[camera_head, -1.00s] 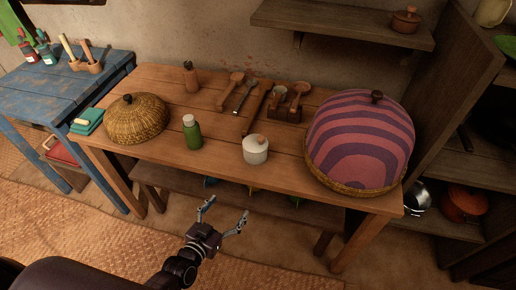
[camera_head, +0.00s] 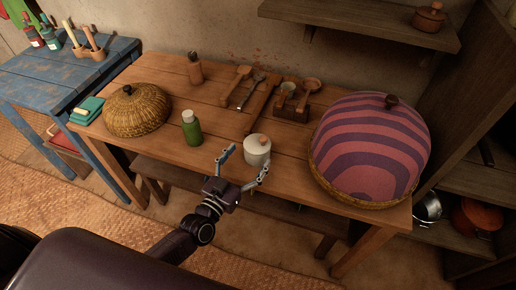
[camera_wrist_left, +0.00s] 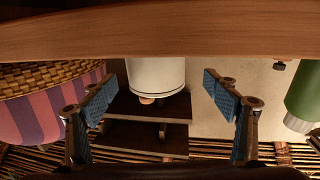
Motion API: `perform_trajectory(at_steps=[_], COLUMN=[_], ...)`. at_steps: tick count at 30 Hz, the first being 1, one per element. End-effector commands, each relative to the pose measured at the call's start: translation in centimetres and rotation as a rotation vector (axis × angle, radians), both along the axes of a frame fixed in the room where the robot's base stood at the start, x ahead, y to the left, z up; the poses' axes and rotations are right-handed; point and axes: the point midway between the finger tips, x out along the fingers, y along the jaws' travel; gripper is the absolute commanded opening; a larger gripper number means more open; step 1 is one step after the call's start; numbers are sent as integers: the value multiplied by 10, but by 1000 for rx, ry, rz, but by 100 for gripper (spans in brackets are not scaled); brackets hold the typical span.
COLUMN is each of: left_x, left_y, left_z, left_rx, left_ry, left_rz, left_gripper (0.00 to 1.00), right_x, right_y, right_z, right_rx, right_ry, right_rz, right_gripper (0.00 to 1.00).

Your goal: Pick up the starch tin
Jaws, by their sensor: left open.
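The starch tin appears to be the small white round pot (camera_head: 257,151) with a light lid and wooden knob, standing upright near the front edge of the wooden table (camera_head: 215,146). My left gripper (camera_head: 244,166) is open and empty at the table's front edge, just before the tin. In the left wrist view, which looks upside down, the white tin (camera_wrist_left: 156,76) shows in the gap between the two spread blue-padded fingers (camera_wrist_left: 159,92), beyond the tips. No contact with the tin shows. My right gripper is not in view.
A green bottle (camera_head: 191,131) stands left of the tin, and a woven basket dome (camera_head: 136,112) is farther left. A large purple striped dome (camera_head: 365,150) stands to the right. A shelf (camera_head: 360,25) hangs above.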

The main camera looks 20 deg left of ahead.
Motion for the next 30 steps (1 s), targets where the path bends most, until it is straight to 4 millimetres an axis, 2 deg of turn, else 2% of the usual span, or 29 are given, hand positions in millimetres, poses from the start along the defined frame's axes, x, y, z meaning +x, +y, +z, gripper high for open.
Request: perform_trajectory(at_steps=[3, 7, 11, 18, 30], left_x=[17, 35, 45, 46, 46], left_y=[-7, -13, -14, -15, -15], left_z=[6, 5, 5, 4, 4], left_rx=[0, 0, 0, 0, 0], left_ry=[-2, -1, 0, 1, 1], left_rz=[-1, -1, -1, -1, -1], left_gripper=[80, 80, 80, 80, 38], right_x=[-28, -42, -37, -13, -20], right_y=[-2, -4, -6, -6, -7], right_z=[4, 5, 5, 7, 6], right_rx=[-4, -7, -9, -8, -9], right_ry=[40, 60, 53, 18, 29], right_rz=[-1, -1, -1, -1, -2], right_gripper=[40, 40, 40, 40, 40])
